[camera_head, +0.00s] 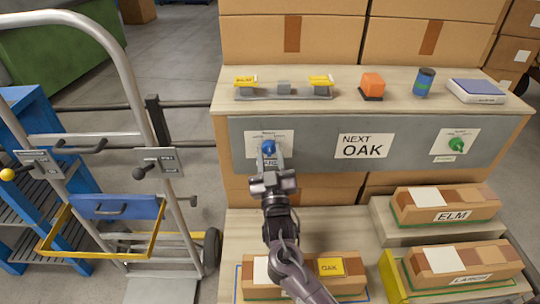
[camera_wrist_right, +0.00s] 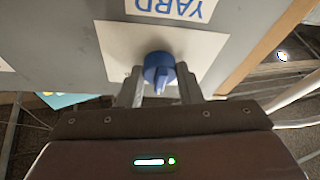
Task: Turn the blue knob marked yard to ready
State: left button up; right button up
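The blue knob (camera_head: 268,146) sits on a white plate at the left of the grey panel (camera_head: 310,150). In the right wrist view the blue knob (camera_wrist_right: 160,72) has a raised bar, and the YARD label (camera_wrist_right: 172,7) shows upside down. My right gripper (camera_head: 270,160) is in front of the knob and hides part of the plate and label. In the right wrist view my right gripper (camera_wrist_right: 160,90) has its fingers apart, one on each side of the knob, with narrow gaps that look clear of it. The plate's small lettering is unreadable. My left gripper is not in view.
A green knob (camera_head: 456,145) is at the panel's right, past an OAK sign (camera_head: 363,146). An orange block (camera_head: 372,86), a blue can (camera_head: 423,82) and a scale (camera_head: 476,91) stand on the shelf above. Labelled boxes (camera_head: 445,205) lie below. A hand truck (camera_head: 140,90) stands left.

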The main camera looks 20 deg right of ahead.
jog(key=o, duration=0.4)
jog(key=shift+o, duration=0.2)
jog(key=shift+s+f, duration=0.2)
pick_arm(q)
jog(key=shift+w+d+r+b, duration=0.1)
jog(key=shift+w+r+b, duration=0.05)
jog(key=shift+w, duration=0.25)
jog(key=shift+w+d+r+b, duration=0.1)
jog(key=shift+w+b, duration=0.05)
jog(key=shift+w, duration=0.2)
pick_arm(e)
jog(key=v, duration=0.7)
jog(key=shift+s, duration=0.15)
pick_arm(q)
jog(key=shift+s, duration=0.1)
pick_arm(e)
jog(key=shift+a, duration=0.1)
